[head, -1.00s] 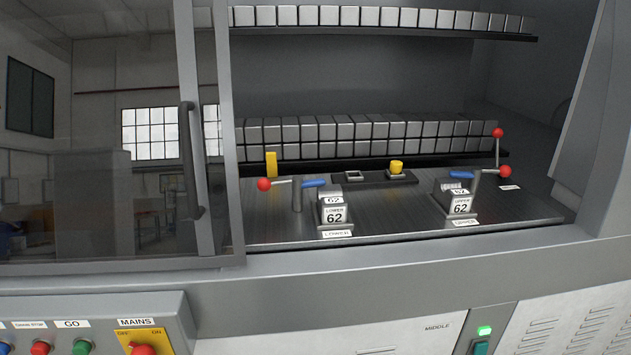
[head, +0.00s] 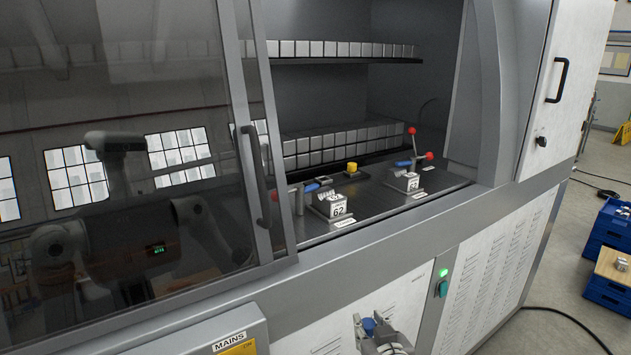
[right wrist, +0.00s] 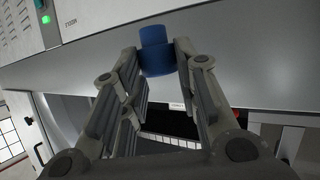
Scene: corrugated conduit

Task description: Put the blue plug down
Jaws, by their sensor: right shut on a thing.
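The blue plug (head: 369,326) is held in my right gripper (head: 378,338), low in the head view in front of the machine's lower panel. In the right wrist view the blue plug (right wrist: 156,52) sits between the two fingertips of my right gripper (right wrist: 157,60), which is shut on it. The plug is in the air, clear of any surface that I can see. My left gripper is not in view.
The machine's grey front edge (head: 400,225) runs behind the gripper. A sliding glass door (head: 120,180) covers its left side. Blue crates (head: 607,240) with a wooden board (head: 615,268) stand on the floor at the right. A black cable (head: 570,318) lies on the floor.

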